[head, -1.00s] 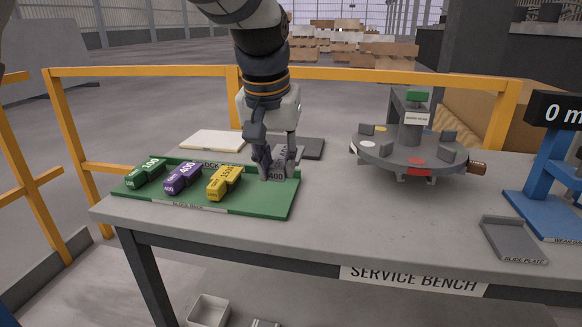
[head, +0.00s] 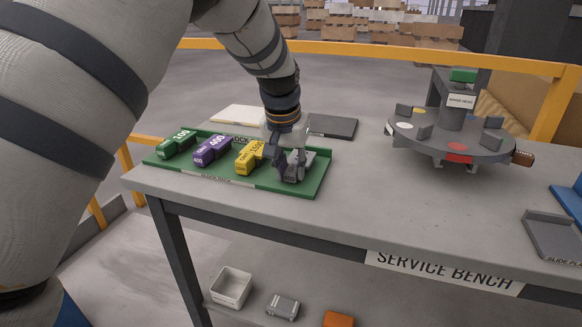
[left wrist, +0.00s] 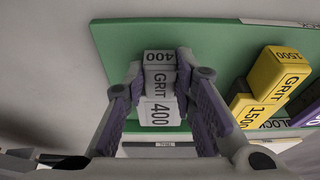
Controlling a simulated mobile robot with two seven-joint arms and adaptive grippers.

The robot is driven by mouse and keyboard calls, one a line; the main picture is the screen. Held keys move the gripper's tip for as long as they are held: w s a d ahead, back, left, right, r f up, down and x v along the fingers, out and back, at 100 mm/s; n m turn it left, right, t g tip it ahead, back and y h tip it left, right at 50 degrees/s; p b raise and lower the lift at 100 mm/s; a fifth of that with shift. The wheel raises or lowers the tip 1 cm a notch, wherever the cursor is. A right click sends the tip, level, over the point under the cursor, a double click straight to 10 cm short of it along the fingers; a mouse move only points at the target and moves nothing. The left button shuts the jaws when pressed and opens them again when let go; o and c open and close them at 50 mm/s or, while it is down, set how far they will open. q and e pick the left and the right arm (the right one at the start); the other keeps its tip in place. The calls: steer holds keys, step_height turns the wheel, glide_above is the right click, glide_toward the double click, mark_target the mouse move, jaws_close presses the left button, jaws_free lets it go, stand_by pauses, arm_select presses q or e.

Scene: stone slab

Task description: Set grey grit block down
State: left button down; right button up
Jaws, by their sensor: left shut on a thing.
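The grey grit block (left wrist: 158,82), marked 400, is between the fingers of my left gripper (left wrist: 160,95) in the left wrist view. In the head view my left gripper (head: 290,165) is at the right end of the green block rack (head: 310,188), and its fingers mostly hide the grey block. The gripper is shut on the block. The block is over the rack's right part; I cannot tell whether its underside touches the rack. My right gripper is not in view.
A dark plate (head: 333,127) and pale plate (head: 238,117) lie behind. A round turntable (head: 450,137) stands right; bench between is clear.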

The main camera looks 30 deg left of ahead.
arm_select(q)
steer(key=shift+f, duration=0.2)
steer(key=c, duration=1.3)
jaws_free()
steer(key=p+v, duration=0.1)
steer(key=v, duration=1.1)
steer(key=shift+w+r, duration=0.1)
steer(key=shift+r, duration=0.15)
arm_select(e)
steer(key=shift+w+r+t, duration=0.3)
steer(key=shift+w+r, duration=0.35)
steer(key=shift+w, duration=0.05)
